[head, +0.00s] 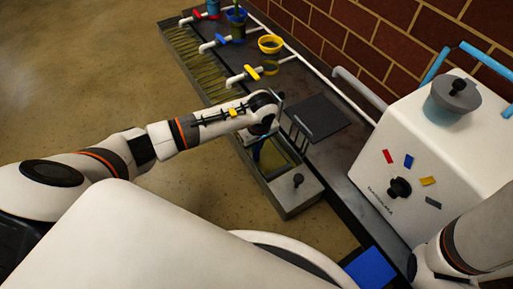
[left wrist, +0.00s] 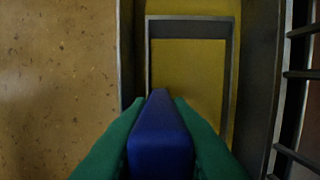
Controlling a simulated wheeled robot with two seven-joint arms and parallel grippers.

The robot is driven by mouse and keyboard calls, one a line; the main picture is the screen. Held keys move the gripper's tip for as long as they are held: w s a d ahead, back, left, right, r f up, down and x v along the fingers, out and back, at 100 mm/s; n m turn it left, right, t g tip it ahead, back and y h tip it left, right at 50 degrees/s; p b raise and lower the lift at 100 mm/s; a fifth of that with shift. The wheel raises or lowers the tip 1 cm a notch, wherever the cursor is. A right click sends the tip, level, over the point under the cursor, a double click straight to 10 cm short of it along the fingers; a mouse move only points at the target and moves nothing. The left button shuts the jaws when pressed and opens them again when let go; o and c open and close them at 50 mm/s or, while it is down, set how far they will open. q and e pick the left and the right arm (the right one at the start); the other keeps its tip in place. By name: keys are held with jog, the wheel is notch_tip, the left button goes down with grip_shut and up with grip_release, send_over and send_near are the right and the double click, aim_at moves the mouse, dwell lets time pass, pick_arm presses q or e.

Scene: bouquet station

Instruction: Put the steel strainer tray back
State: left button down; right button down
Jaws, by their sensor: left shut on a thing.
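My left gripper (head: 258,150) is over the long grey trough at the bench's near edge. In the left wrist view its green fingers (left wrist: 160,145) are shut on a blue handle (left wrist: 160,132). Beyond the handle is a rectangular grey metal frame (left wrist: 190,19), which looks like the steel strainer tray. Yellow shows inside and around it, within the darker trough walls (left wrist: 262,85). The handle hides the frame's near end, so I cannot tell whether they join or whether the frame rests on the bottom. My right arm (head: 480,235) is at the lower right; its gripper is out of view.
A dark rack (head: 300,132) stands close right of the left gripper, beside a dark mat (head: 318,117). A grey block with a black knob (head: 298,180) closes the trough's near end. A white machine (head: 425,150) stands right. Pipes with coloured cups (head: 270,44) are at the back.

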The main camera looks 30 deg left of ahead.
pick_arm(q)
jog(key=shift+f, duration=0.15)
jog(key=c, duration=1.3)
grip_release()
jog(key=shift+s+d+r+p, duration=0.1)
jog(key=shift+d+r+p, duration=0.1)
jog(key=shift+r+p, duration=1.5)
jog(key=shift+s+d+r+p, duration=0.2)
jog(key=shift+r+p, duration=0.65)
jog(key=shift+r, duration=1.5)
jog(key=shift+s+d+r+p, duration=0.1)
jog(key=shift+d+r+p, duration=0.15)
jog(key=shift+r+p, duration=1.45)
